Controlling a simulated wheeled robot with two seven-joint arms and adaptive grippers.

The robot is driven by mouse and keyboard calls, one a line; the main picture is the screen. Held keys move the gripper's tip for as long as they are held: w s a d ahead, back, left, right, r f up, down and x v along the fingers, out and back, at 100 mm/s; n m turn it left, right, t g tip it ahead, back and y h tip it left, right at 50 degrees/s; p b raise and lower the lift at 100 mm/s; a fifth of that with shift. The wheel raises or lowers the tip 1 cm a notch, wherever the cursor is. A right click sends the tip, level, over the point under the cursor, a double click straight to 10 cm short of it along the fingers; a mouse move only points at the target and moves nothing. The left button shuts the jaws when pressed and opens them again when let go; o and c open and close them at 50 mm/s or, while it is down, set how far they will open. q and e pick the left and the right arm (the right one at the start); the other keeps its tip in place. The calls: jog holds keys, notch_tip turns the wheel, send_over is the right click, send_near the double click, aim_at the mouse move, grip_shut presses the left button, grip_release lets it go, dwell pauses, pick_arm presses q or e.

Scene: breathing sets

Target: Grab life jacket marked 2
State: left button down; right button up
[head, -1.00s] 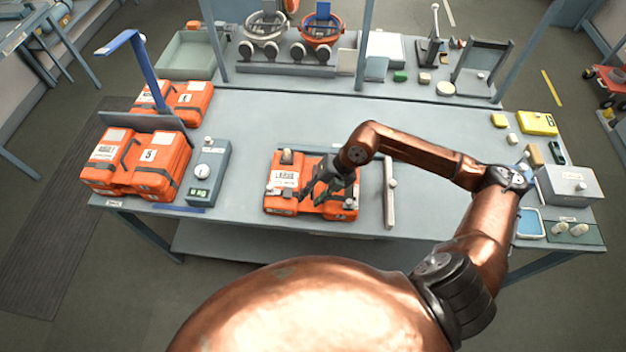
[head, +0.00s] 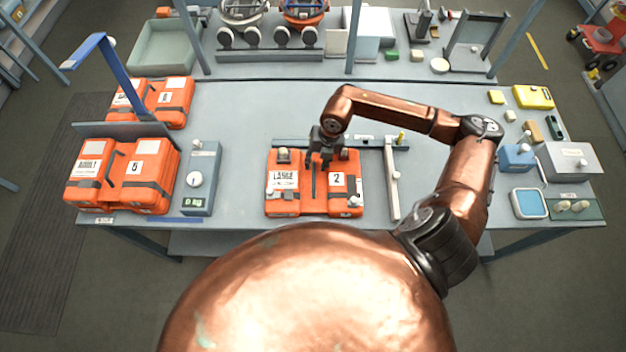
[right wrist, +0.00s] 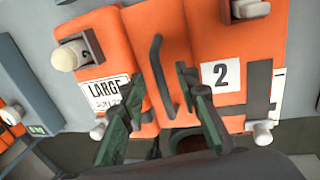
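The orange life jacket marked 2 (head: 338,200) lies flat on the table in front of me, with a white "LARGE" label on its left half. It also fills much of the right wrist view (right wrist: 225,45). A dark strap handle (right wrist: 160,75) stands up along its middle. My right gripper (head: 322,163) is over the upper middle of the jacket. In the right wrist view its two fingers (right wrist: 155,95) are apart, one on each side of the handle in the picture; I cannot tell whether they touch it. My left gripper is not in view.
Other orange jackets, one marked 5 (head: 137,170), stand in a rack (head: 125,130) at the left. A grey scale box (head: 200,180) stands between them and the jacket. A grey bar (head: 393,185) lies right of the jacket.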

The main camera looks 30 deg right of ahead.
aim_at(314, 168)
jog(key=shift+w+a+f, duration=0.1)
jog(key=shift+a+f, duration=0.1)
jog(key=shift+f, duration=0.4)
jog(key=shift+w+a+f, duration=0.1)
jog(key=shift+a+f, duration=0.05)
jog(key=shift+f, duration=0.45)
jog(key=shift+s+f, duration=0.1)
jog(key=shift+f, duration=0.35)
jog(key=shift+a, duration=0.1)
grip_shut()
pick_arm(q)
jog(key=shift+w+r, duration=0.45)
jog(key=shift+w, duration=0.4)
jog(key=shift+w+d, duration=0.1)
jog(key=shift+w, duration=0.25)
